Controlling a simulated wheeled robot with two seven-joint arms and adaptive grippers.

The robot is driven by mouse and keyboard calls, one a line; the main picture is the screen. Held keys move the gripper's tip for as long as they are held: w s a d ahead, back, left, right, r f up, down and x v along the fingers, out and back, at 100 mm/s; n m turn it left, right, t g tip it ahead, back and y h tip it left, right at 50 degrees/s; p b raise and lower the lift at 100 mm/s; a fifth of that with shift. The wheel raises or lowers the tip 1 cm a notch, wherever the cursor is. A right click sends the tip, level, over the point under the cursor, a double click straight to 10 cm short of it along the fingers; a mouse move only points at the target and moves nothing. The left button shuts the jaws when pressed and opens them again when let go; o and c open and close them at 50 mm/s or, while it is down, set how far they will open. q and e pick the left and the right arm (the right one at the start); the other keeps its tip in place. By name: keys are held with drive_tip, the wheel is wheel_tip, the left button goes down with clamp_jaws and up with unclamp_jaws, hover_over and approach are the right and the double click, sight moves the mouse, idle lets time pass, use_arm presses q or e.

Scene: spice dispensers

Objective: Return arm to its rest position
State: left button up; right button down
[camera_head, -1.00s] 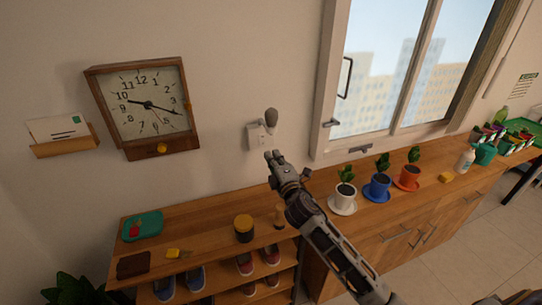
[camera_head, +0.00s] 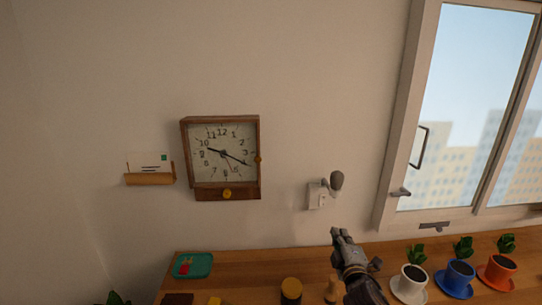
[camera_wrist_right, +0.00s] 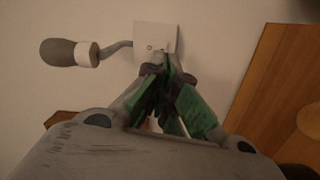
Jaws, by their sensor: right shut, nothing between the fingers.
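My right gripper (camera_head: 343,236) is in front of the wall, just below and to the right of a wall-mounted switch box with a rounded grey knob (camera_head: 337,181). Its fingers are closed with nothing between them. In the right wrist view the green-padded fingertips (camera_wrist_right: 165,75) come together in front of the white box plate (camera_wrist_right: 155,38), and the grey knob (camera_wrist_right: 58,52) on its bent arm sticks out to the left. I cannot tell from the wrist view how far the fingertips are from the plate. My left gripper is not in view.
A wooden clock (camera_head: 223,193) and a letter holder (camera_head: 150,179) hang to the left. A window (camera_head: 470,110) is at right.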

drive_tip(key=s+d+f+m+g+h, duration=0.1)
drive_tip(key=s+d+f+m+g, duration=0.1)
drive_tip(key=s+f+m+g, duration=0.75)
drive_tip(key=s+a+f+m+g+y, duration=0.1)
drive_tip(key=s+f+m+g, duration=0.1)
drive_tip(key=s+f, duration=0.65)
drive_tip(key=s+a+f+m+g+y, duration=0.1)
drive_tip(key=s+a+f+m+g, duration=0.15)
drive_tip(key=s, duration=1.05)
drive_tip(key=s+d+f+n+g, duration=0.1)
drive_tip(key=s+f+g, duration=0.15)
drive_tip(key=f, duration=3.15)
drive_tip(key=s+d+f, duration=0.2)
drive_tip(key=s+f, duration=0.7)
drive_tip(key=s, duration=0.2)
drive_tip(key=s+d+f, duration=0.2)
drive_tip(key=s+f, duration=0.7)
drive_tip(key=s, duration=0.2)
drive_tip(key=shift+s+d, duration=0.15)
